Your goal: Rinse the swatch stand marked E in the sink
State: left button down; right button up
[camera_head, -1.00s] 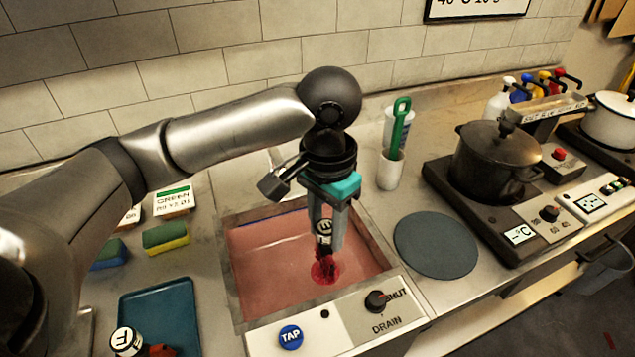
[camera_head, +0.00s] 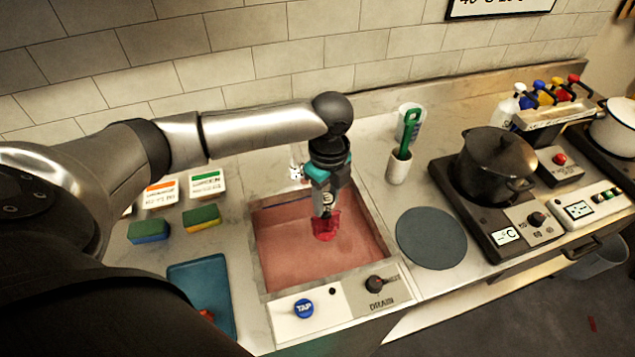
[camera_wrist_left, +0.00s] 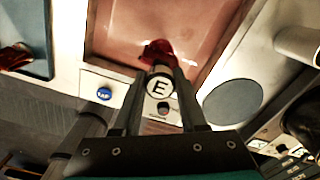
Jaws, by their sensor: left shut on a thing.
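My left gripper (camera_head: 325,204) is shut on the swatch stand marked E (camera_head: 327,197). The stand has a pale round face with a black E, clear in the left wrist view (camera_wrist_left: 159,88), and a red swatch (camera_head: 325,226) at its lower end. The gripper points down and holds the stand over the sink (camera_head: 257,243), inside its rim. Pinkish water (camera_head: 290,252) lies in the basin. I cannot tell whether the swatch touches the water. The fingers partly hide the stand. My right gripper is not in view.
The front panel has a blue TAP button (camera_head: 304,308) and a DRAIN knob (camera_head: 374,283). A blue tray (camera_head: 185,275) and sponges (camera_head: 201,218) are left. A grey round mat (camera_head: 431,238), white cup with green brush (camera_head: 399,167) and dark pot (camera_head: 492,160) are right.

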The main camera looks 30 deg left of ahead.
pick_arm(q)
jog(key=f+m+b, duration=0.1)
jog(key=f+b, duration=0.1)
jog(key=a+f+m+b, duration=0.1)
jog(key=f+b, duration=0.1)
jog(key=a+f+m+b, duration=0.1)
jog(key=f+b, duration=0.1)
jog(key=shift+f+m, duration=0.3)
notch_tip(320, 180, down, 8)
jog(key=b, duration=0.4)
jog(key=shift+f, duration=0.25)
dwell(0.5)
jog(key=shift+s+a, duration=0.1)
jog(key=shift+s, duration=0.05)
dwell(0.3)
jog(key=shift+s+a+p, duration=0.65)
jog(key=shift+s, duration=0.1)
